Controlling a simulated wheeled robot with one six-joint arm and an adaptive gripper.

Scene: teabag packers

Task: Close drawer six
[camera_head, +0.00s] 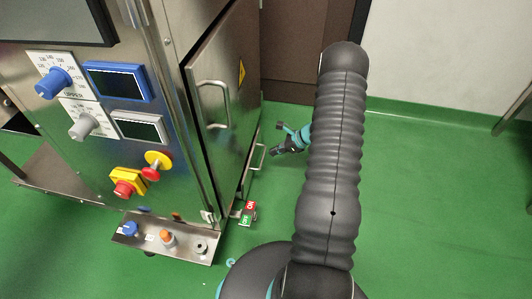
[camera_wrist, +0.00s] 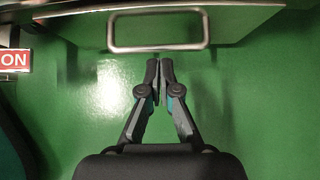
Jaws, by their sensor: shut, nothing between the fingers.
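A metal drawer handle (camera_head: 257,157) stands out from the lower side of the steel cabinet, below a larger door. It also shows in the wrist view as a rectangular metal loop (camera_wrist: 158,31) on a steel drawer front (camera_wrist: 225,22). No number shows on the drawer, so I cannot tell which one it is. My gripper (camera_head: 273,150) is to the right of the handle in the head view. In the wrist view my gripper (camera_wrist: 160,64) is shut and empty, its fingertips just below the handle loop, with a small gap seeming to show between them.
The cabinet door (camera_head: 225,85) with its own handle (camera_head: 213,104) is above the drawer. A red and green ON switch (camera_head: 248,212) sits at the cabinet's lower corner. A control box (camera_head: 190,250) juts out in front. The green floor (camera_head: 420,200) to the right is clear.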

